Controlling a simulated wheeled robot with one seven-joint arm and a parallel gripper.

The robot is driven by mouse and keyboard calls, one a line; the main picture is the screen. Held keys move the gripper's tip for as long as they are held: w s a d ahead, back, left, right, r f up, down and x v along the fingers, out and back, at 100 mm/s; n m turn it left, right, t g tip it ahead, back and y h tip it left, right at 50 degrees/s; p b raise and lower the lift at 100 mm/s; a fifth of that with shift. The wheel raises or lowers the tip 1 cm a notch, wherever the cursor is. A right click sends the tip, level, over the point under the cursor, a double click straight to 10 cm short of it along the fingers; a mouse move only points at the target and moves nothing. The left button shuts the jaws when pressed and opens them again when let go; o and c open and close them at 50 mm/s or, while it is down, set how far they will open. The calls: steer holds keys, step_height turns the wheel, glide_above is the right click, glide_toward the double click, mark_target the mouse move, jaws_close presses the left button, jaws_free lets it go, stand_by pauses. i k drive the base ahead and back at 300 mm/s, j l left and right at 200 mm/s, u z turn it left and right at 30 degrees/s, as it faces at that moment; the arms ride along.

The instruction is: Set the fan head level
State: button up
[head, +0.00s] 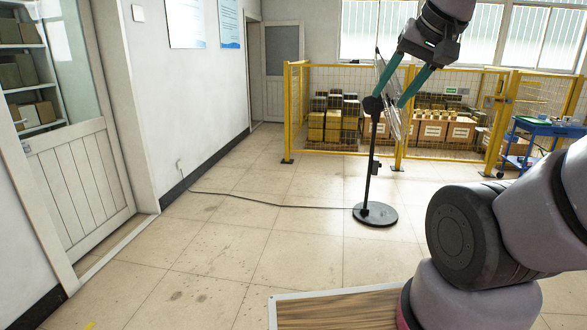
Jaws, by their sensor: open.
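A black pedestal fan stands on the tiled floor, with a round base (375,214) and an upright pole (369,172). Its wire-caged fan head (393,122) shows almost edge-on at the top, its upper edge leaning a little to the left. A dark motor housing (373,105) sits at its left side. My gripper (389,101) reaches down from the upper right with two teal fingers spread apart. In the picture one finger lies on each side of the fan head. I cannot tell whether either finger touches it, and the fingers hide part of the cage.
A black cord (270,206) runs across the floor from the wall to the fan. A yellow mesh fence (330,80) with boxes behind it stands at the back. A blue cart (535,135) is at right. A wooden tabletop (335,311) is in front. The left floor is clear.

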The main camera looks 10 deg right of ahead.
mark_target(368, 103)
steer(key=i+z, duration=0.25)
steer(key=i, duration=0.8)
steer(key=i+j+z, duration=0.1)
steer(key=i+z, duration=0.15)
steer(key=i, duration=0.75)
